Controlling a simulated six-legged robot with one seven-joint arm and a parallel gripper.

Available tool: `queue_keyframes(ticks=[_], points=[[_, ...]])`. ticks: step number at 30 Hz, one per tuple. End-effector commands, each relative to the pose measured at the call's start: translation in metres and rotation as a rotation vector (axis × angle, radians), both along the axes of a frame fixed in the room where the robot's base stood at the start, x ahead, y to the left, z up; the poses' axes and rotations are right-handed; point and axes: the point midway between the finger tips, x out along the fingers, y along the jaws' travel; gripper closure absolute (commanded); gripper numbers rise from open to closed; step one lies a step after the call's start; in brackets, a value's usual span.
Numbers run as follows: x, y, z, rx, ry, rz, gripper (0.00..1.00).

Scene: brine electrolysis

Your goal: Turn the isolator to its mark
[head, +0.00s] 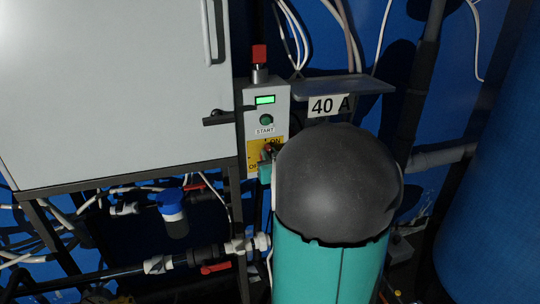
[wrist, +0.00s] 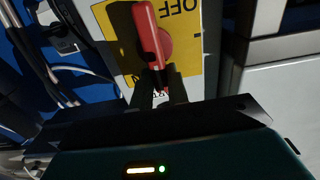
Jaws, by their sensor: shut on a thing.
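The isolator is a red handle (wrist: 151,35) on a yellow plate (wrist: 118,35) on the front of the grey control box (head: 254,100). In the wrist view the plate is upside down, with OFF at the upper right and part of another label at the lower left. The handle stands nearly upright in that view, slightly tilted. My gripper (wrist: 160,86) is shut on the handle's lower end. In the head view the plate (head: 252,158) shows ON at its upper right; my arm hides part of the plate and most of the handle.
The box carries a lit green display (head: 265,100), a green START button (head: 266,120) and a red-topped lamp (head: 259,54). A grey cabinet (head: 110,90) stands left. A shelf with a 40 A sign (head: 322,105) is right. Pipes with red-handled valves (head: 215,268) run below.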

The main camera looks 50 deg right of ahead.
Motion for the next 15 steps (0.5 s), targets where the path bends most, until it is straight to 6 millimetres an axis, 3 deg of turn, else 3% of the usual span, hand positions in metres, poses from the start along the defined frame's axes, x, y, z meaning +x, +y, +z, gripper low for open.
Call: queue_keyframes(ticks=[15], points=[[0.0040,0.0044,0.0000,-0.146,0.079,0.001,1.00]])
